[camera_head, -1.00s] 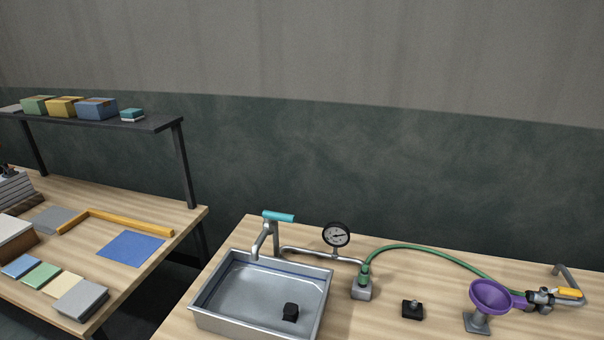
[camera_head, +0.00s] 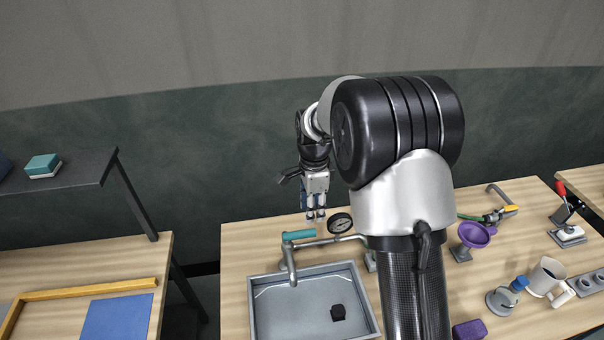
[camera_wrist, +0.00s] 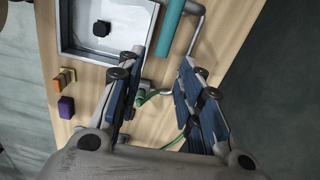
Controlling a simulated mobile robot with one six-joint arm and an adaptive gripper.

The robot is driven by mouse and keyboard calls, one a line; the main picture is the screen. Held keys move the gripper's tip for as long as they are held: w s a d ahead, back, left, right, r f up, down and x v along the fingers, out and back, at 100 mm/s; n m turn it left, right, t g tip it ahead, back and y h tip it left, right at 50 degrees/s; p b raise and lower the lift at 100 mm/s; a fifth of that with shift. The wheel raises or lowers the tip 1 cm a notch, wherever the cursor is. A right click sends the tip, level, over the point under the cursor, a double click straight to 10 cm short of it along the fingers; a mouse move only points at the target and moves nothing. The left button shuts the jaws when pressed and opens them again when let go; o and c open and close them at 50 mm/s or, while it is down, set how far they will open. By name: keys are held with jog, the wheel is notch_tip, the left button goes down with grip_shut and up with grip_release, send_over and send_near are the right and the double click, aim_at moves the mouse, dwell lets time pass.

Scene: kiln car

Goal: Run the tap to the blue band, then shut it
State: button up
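The tap's teal handle (camera_head: 299,234) sits on a grey metal spout (camera_head: 289,262) at the back of the sink basin (camera_head: 255,310). The handle also shows in the wrist view (camera_wrist: 172,28), ahead of my fingers. A small black block (camera_head: 338,312) lies inside the basin. I cannot make out flowing water, the water level or a clear blue band. My gripper (camera_head: 316,216) hangs with fingers downward, behind and slightly right of the handle in the picture. In the wrist view its fingers (camera_wrist: 160,68) are spread apart with nothing held, clear of the handle.
A round gauge (camera_head: 340,223) stands on the pipe close to my gripper. A purple funnel (camera_head: 474,235), a jug (camera_head: 545,276), a blue-capped vessel (camera_head: 508,296) and a purple block (camera_head: 468,330) are on the right. My arm hides the bench middle. A separate table is left.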

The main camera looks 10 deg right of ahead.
aim_at(312, 230)
jog(key=shift+w+d+f+m, duration=0.3)
jog(key=shift+w+f, duration=0.15)
jog(key=shift+f, duration=0.15)
jog(key=shift+s+a+f+b, duration=0.15)
jog(key=shift+f+b, duration=0.5)
jog(key=shift+f, duration=0.15)
jog(key=shift+f+b, duration=2.15)
jog(key=shift+f, duration=0.9)
jog(key=shift+f, duration=0.1)
jog(key=shift+f, duration=0.4)
jog(key=shift+c, duration=0.3)
